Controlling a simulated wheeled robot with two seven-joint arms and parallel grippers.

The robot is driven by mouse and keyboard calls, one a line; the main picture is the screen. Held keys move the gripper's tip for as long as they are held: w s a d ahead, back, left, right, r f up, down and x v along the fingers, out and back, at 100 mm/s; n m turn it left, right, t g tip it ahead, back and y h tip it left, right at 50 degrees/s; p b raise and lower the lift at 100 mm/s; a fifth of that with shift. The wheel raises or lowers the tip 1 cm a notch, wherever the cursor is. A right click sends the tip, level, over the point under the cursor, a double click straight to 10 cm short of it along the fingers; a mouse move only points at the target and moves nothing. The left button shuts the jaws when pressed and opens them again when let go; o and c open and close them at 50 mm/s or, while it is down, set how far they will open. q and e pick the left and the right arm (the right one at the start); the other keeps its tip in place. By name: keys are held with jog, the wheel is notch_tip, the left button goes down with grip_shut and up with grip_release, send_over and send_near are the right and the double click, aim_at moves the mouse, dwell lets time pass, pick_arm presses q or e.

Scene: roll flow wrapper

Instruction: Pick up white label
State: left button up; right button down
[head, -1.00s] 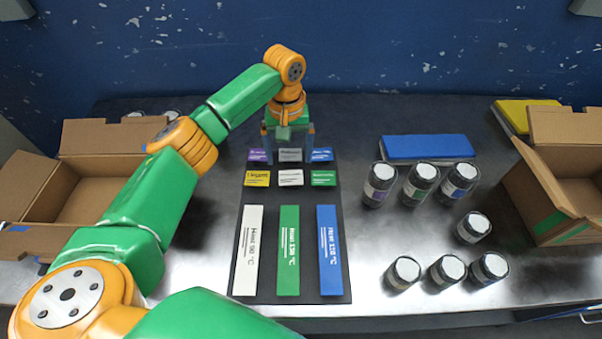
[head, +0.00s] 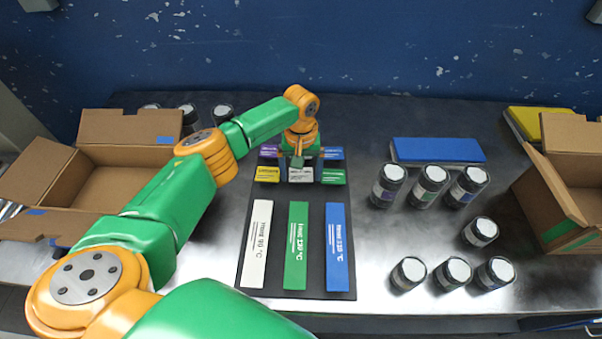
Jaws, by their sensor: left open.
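A small white label (head: 300,175) lies in the middle of the second row on the black mat (head: 321,229), between a yellow label (head: 267,174) and a green label (head: 333,177). A long white strip (head: 257,245) lies at the mat's front left. My left gripper (head: 299,163) is open, pointing down over the small labels, just behind the small white label in the picture. Its wrist hides most of its fingers and the middle of the back row, so I cannot tell whether it touches a label. My right gripper is out of view.
Long green (head: 297,246) and blue (head: 337,247) strips lie beside the white strip. Several white-lidded jars (head: 430,183) stand right of the mat. Open cardboard boxes stand left (head: 115,185) and right (head: 550,200). A blue pad (head: 438,150) lies at the back.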

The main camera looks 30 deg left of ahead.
pick_arm(q)
jog(key=shift+f, duration=0.2)
jog(key=c, duration=1.1)
